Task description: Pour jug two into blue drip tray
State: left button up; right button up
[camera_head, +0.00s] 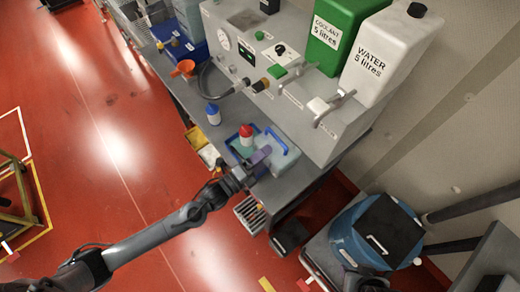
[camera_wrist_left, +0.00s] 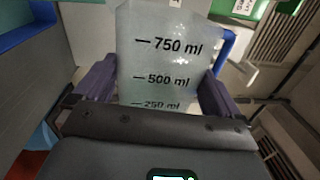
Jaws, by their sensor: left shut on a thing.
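A clear jug (camera_head: 280,157) with a blue handle is at the bench's near end; no jug number is readable. In the left wrist view the jug (camera_wrist_left: 160,50) fills the middle, with 750, 500 and 250 ml marks upright. My left gripper (camera_head: 261,157) is shut on the jug, its purple fingers on both sides. A blue tray (camera_head: 231,142) lies just left of the jug in the head view, partly hidden by a red-capped bottle (camera_head: 246,138). A blue edge (camera_wrist_left: 25,38) shows at the left in the wrist view. My right gripper is not recognisable in view.
A blue-capped bottle (camera_head: 213,116) and an orange funnel (camera_head: 183,69) stand farther along the bench. A grey machine (camera_head: 255,60) carries green coolant (camera_head: 336,32) and white water (camera_head: 384,55) tanks behind the jug. A blue drum (camera_head: 355,232) stands at the lower right.

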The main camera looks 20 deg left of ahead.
pick_arm(q)
jog(key=shift+r, duration=0.15)
jog(key=shift+w+a+r+n+p, duration=0.15)
jog(key=shift+a+r+n+p, duration=0.2)
jog(key=shift+n, duration=0.35)
jog(key=shift+f, duration=0.1)
dwell(0.9)
dwell(0.8)
